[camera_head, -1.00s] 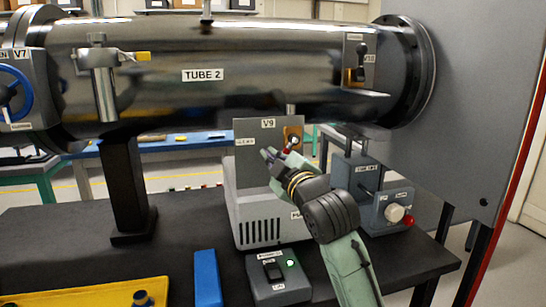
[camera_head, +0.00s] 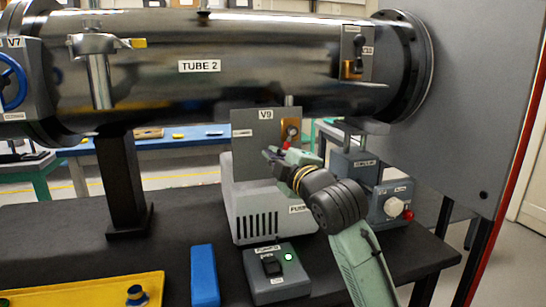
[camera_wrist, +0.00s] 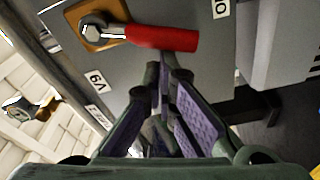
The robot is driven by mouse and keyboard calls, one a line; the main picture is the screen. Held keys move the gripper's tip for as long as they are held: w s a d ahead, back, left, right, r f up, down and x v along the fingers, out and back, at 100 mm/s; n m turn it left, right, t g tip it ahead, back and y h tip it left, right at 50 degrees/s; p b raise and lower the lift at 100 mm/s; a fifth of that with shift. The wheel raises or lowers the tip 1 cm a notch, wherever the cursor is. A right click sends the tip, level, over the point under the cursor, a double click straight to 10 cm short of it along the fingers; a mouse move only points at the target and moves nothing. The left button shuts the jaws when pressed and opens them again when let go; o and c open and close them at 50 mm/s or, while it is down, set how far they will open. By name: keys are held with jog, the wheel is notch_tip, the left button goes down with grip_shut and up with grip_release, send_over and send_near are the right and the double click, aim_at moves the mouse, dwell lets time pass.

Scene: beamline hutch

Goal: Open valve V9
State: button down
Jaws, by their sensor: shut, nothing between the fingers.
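Valve V9 sits on a grey panel (camera_head: 246,160) below the tube, labelled V9 (camera_head: 266,114). It has a brass plate (camera_head: 290,126) and a red lever, mostly hidden by my gripper in the head view. In the wrist view the red lever (camera_wrist: 163,38) extends rightward from a metal pivot (camera_wrist: 94,30) on the brass plate (camera_wrist: 72,17); the V9 label (camera_wrist: 97,79) is at lower left. My gripper (camera_wrist: 163,75) is shut and empty, its tips just below the lever in the wrist view. Whether they touch it is unclear. The gripper also shows in the head view (camera_head: 270,153).
A grey pump (camera_head: 256,212) stands under the panel, with a switch box (camera_head: 275,270) showing a green light in front. A box with a white knob (camera_head: 392,207) is right of my arm. The large tube (camera_head: 240,60) spans above. A blue block (camera_head: 205,275) and yellow tray (camera_head: 85,290) lie at front left.

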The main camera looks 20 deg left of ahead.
jog(key=shift+w+d+f+n+b, duration=0.4)
jog(key=shift+d+f+n+b, duration=0.25)
jog(key=shift+n, duration=0.45)
jog(key=shift+w+d, duration=0.1)
